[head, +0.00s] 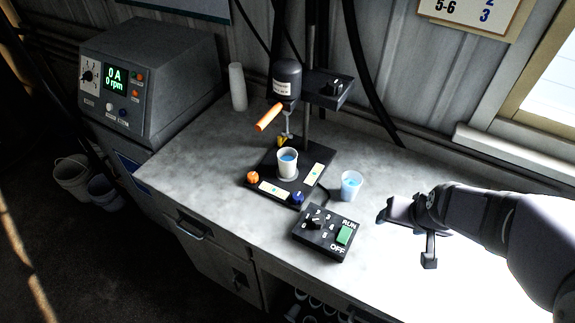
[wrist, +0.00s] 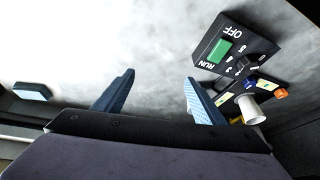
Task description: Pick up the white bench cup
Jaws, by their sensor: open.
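A white cup (head: 351,187) with pale blue contents stands upright on the bench, right of the disperser base. Another white cup (head: 287,165) with blue contents stands on the disperser base (head: 264,168) under the stirrer head. My gripper (head: 405,234) is open and empty above the bench, to the right of and nearer than the bench cup, apart from it. In the wrist view, my gripper's (wrist: 160,94) two blue fingers are spread over bare bench. A white cup (wrist: 252,110) shows right of the right finger; I cannot tell which cup it is.
A black control box (head: 325,232) with a green RUN switch sits in front of the bench cup. The disperser motor (head: 286,82) and its post rise behind. A tall white cylinder (head: 238,87) and a grey power unit (head: 150,80) stand left.

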